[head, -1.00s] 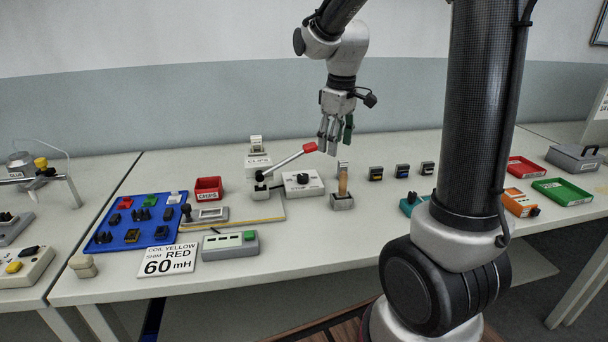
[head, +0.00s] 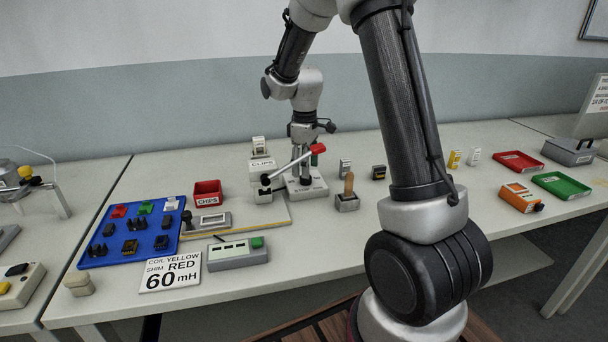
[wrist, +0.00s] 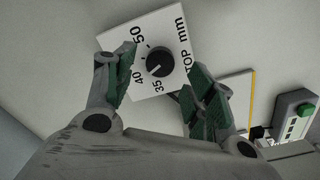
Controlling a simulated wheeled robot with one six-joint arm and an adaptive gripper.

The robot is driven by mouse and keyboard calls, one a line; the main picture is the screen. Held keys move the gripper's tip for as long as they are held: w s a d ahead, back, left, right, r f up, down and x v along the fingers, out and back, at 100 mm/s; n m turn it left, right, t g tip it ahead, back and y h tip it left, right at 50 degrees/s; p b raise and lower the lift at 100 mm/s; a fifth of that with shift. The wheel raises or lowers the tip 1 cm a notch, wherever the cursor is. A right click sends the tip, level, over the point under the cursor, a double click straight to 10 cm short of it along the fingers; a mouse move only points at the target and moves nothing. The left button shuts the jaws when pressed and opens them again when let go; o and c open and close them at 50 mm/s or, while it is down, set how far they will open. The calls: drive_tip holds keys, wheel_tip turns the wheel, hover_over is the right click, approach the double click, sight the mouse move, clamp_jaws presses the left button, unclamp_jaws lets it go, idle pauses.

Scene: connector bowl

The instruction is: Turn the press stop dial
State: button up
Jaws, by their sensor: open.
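The press stop dial (wrist: 160,62) is a round black knob on a white box (wrist: 183,40) marked "STOP mm" with 35, 40 and 50 around it. In the wrist view its white pointer mark is toward the lower left, near 35. My gripper (wrist: 163,80) is open, with one green-padded finger on each side of the knob in that view. I cannot see it touching the knob.
The lever of the press crosses in front of my gripper. A wooden-handled tool (head: 349,186) stands right of the box. A red chips bin (head: 207,192), a blue tray (head: 105,248) and a sign card (head: 171,269) lie to the left.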

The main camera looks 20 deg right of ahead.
sight(306, 180)
drive_tip(key=shift+f, duration=1.8)
drive_tip(key=shift+c, duration=0.5)
drive_tip(key=c, duration=1)
drive_tip(key=shift+o, duration=0.2)
drive_tip(key=m, duration=0.4)
drive_tip(key=shift+m, duration=0.3)
drive_tip(key=m, duration=0.4)
drive_tip(key=shift+w, duration=0.1)
